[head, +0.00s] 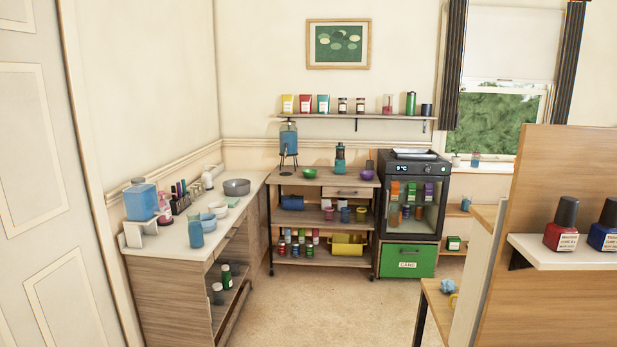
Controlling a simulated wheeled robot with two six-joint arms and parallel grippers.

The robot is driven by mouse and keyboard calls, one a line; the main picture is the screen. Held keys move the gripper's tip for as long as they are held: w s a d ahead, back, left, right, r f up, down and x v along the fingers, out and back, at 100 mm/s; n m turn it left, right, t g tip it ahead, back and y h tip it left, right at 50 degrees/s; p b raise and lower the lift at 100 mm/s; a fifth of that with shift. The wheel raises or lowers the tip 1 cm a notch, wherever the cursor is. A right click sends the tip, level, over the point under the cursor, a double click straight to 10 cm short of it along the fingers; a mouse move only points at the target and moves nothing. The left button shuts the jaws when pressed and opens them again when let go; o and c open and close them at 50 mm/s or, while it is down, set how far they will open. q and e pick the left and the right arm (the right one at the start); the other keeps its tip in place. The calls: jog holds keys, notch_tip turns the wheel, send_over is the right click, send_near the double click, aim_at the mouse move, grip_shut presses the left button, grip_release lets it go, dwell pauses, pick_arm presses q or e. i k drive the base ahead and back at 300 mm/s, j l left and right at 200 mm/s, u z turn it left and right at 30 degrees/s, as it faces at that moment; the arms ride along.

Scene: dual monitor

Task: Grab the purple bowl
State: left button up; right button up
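A small purple bowl (367,175) sits on the top of the wooden shelf cart (330,183) against the back wall, near the cart's right end and close to the black glass-fronted cabinet. A small green bowl (309,173) stands on the same top, further left. Both bowls are far off and small in the head view. Neither of my grippers shows in this view.
A counter (235,215) with bowls and bottles runs along the left wall. The black cabinet (411,200) stands right of the cart, above a green drawer (408,261). A wooden partition (560,180) blocks the right foreground. Carpet (320,310) is clear in the middle.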

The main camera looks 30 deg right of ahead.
aim_at(367, 176)
jog(key=z, duration=1.25)
jog(key=i+j+u, duration=0.2)
jog(key=i+j, duration=0.15)
jog(key=i+j+u, duration=0.2)
jog(key=i, duration=0.35)
jog(key=i+j+u, duration=0.2)
jog(key=i, duration=0.3)
jog(key=i+l+z, duration=0.1)
jog(key=i+z, duration=0.2)
jog(key=i, duration=0.3)
jog(key=i+z, duration=0.25)
jog(key=i, duration=0.4)
jog(key=i+j+z, duration=0.3)
jog(key=i, duration=0.3)
jog(key=i+l+z, duration=0.15)
jog(key=i, duration=0.5)
jog(key=i+l+z, duration=0.2)
jog(key=i, duration=0.45)
jog(key=i+l+z, duration=0.15)
jog(key=i, duration=0.5)
